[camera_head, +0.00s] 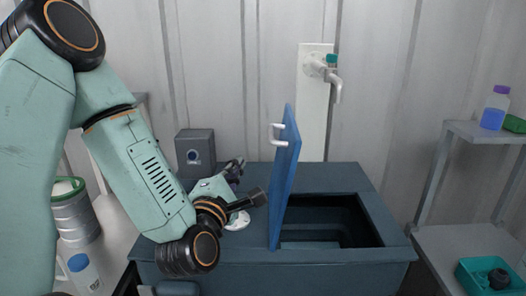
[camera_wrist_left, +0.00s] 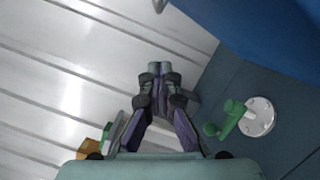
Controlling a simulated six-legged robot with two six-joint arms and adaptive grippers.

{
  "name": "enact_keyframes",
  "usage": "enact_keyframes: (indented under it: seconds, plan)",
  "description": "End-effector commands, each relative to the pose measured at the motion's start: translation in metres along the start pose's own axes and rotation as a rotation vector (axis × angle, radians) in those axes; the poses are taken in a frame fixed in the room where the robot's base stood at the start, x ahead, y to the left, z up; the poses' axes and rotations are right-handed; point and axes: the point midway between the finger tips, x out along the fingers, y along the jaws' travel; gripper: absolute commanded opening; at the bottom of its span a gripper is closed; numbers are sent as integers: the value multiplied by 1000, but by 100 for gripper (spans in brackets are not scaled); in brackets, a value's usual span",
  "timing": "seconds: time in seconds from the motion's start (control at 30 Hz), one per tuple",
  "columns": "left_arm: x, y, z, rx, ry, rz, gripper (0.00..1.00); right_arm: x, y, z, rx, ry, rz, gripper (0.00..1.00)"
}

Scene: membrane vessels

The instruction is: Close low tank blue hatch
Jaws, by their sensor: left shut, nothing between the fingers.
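The blue hatch (camera_head: 286,185) stands open, nearly upright, at the left edge of the low tank's (camera_head: 335,260) dark rectangular opening. A white handle (camera_head: 276,134) is on the hatch's left face near its top. The hatch also fills the upper right of the left wrist view (camera_wrist_left: 265,35). My left gripper (camera_head: 238,163) is left of the hatch, over the tank top, pointing toward the back wall. Its fingertips are together and empty in the left wrist view (camera_wrist_left: 160,68). It appears apart from the hatch. My right gripper is out of view.
A white round flange (camera_head: 238,221) with a green valve (camera_wrist_left: 230,115) sits on the tank top near my left wrist. A grey box (camera_head: 195,152) stands behind. A tap (camera_head: 332,78) hangs above the tank. A shelf (camera_head: 480,131) stands at right.

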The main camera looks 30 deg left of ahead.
Motion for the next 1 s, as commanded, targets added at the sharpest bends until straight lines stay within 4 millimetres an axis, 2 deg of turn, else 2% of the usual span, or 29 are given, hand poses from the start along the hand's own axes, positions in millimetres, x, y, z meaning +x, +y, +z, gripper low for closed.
enact_keyframes:
  seconds: [0.03,0.13,0.43,0.7,1.0]
  plan:
    - [6,-1,0,1,-2,4,0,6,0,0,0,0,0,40]
    - [27,1,2,5,-2,2,0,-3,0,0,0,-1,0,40]
    - [81,1,4,4,-4,1,0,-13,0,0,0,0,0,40]
    - [84,-1,27,6,-6,-3,0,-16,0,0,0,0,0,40]
    - [87,-2,41,3,-2,-3,0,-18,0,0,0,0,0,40]
